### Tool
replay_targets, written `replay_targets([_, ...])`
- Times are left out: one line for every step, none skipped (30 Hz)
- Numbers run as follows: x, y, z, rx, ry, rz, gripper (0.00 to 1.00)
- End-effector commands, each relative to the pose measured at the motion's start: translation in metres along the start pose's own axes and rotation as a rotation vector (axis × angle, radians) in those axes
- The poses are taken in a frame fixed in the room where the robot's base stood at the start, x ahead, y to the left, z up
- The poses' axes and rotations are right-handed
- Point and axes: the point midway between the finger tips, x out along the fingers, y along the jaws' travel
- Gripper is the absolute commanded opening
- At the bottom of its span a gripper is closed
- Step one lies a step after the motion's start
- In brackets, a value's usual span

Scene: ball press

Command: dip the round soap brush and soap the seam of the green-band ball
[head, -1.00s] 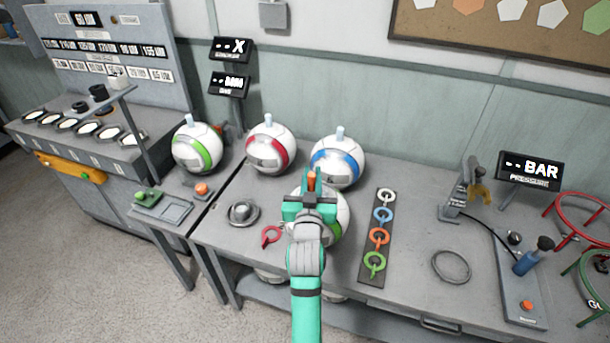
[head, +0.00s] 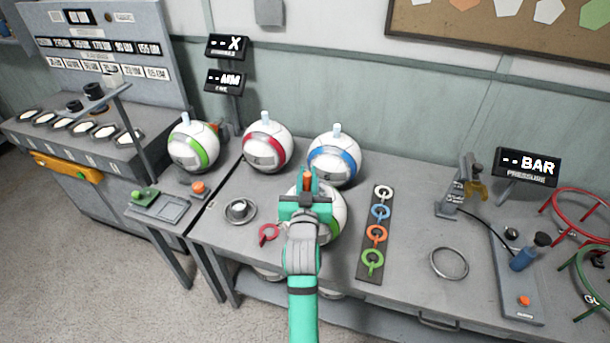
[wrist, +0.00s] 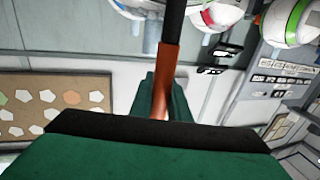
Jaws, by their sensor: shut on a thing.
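My gripper (head: 306,198) is shut on an orange-brown handle (head: 307,180), which I take to be the soap brush. The wrist view shows the handle (wrist: 163,80) running into a dark shaft (wrist: 174,22); the brush head is out of view. My gripper is in front of a white ball (head: 338,212) with a green band at its lower right, hiding much of it. Whether the brush touches anything cannot be told. Another green-band ball (head: 193,146) sits at the left.
A red-band ball (head: 266,147) and a blue-band ball (head: 335,157) stand behind. A red ring tool (head: 268,234) lies beside the dish. A strip of coloured rings (head: 372,257), a grey ring (head: 449,263) and a pump (head: 523,258) are at the right.

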Motion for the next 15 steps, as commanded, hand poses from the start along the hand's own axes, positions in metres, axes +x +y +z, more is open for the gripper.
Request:
replay_targets([0.0, 0.001, -0.003, 0.0, 0.001, 0.001, 0.0])
replay_targets([0.0, 0.001, -0.005, 0.0, 0.002, 0.002, 0.0])
replay_targets([0.0, 0.003, -0.007, 0.0, 0.002, 0.004, 0.0])
replay_targets([0.0, 0.005, -0.008, 0.0, 0.002, 0.006, 0.0])
replay_targets([0.0, 0.006, -0.01, 0.0, 0.002, 0.008, 0.0])
replay_targets([0.0, 0.008, -0.012, 0.0, 0.002, 0.011, 0.0])
replay_targets([0.001, 0.009, -0.014, 0.0, 0.002, 0.013, 0.0])
replay_targets([0.0, 0.01, -0.015, 0.0, 0.002, 0.013, 0.0])
replay_targets([0.0, 0.01, -0.018, -0.001, 0.003, 0.013, 0.0])
replay_targets([0.0, 0.009, -0.019, -0.001, 0.003, 0.012, 0.0])
replay_targets([0.0, 0.008, -0.021, 0.0, 0.003, 0.011, 0.0])
replay_targets([0.0, 0.006, -0.023, 0.0, 0.002, 0.009, 0.0])
replay_targets([0.0, 0.005, -0.024, 0.0, 0.002, 0.007, 0.0])
replay_targets([0.0, 0.004, -0.025, 0.0, 0.002, 0.005, 0.0])
replay_targets([0.0, 0.002, -0.028, 0.0, 0.002, 0.002, 0.0])
